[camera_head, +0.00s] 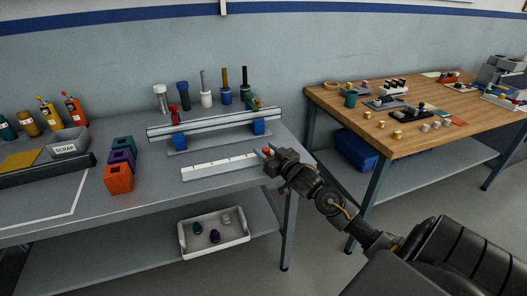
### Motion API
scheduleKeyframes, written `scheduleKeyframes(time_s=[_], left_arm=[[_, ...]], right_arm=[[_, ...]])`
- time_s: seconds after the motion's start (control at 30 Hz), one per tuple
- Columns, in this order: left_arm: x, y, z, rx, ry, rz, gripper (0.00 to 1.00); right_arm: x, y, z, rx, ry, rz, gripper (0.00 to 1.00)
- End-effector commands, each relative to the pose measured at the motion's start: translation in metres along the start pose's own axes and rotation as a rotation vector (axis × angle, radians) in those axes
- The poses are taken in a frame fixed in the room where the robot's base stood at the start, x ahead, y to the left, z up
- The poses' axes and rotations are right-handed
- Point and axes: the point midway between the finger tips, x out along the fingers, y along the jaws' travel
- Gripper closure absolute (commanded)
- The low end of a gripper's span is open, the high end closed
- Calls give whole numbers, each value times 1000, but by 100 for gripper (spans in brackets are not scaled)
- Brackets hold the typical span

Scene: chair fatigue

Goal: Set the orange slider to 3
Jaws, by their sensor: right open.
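A white strip with small tick marks (218,167) lies on the grey bench; its numbers are too small to read. My right gripper (269,158) is at the strip's right end, its jaws open. A small orange-red piece (266,150) shows at the fingertips, looking like the orange slider. The gripper partly hides it and the end of the strip, and I cannot tell whether the fingers touch it. My left gripper is not in view.
Behind the strip, a metal rail (210,123) stands on blue supports. Purple, green and orange blocks (118,179) stand left of the strip. Several upright tools (206,98) stand behind the rail. A wooden table (460,122) stands to the right, beyond a gap.

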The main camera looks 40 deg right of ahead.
Motion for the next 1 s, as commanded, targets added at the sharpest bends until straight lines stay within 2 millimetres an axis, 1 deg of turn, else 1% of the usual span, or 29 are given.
scheduleKeyframes(time_s=[0.1, 0.37, 0.47, 0.7, 0.73, 0.9, 0.97, 1.0], left_arm=[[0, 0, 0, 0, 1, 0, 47], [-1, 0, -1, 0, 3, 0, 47], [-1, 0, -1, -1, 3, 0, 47], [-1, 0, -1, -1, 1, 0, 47], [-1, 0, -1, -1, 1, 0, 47], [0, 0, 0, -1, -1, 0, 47], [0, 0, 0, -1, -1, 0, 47], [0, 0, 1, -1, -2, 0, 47]], right_arm=[[6, 0, 0, 0, 0, -1, 55], [7, -1, 0, 0, 0, -2, 55], [7, -1, 0, 0, 0, -2, 67], [7, -2, 0, 0, 0, -2, 98], [7, -1, 0, 0, 0, -2, 100], [7, -2, 0, 0, 0, -3, 100], [9, -5, 0, 2, 0, -5, 100], [11, -10, 1, 4, -1, -8, 100]])
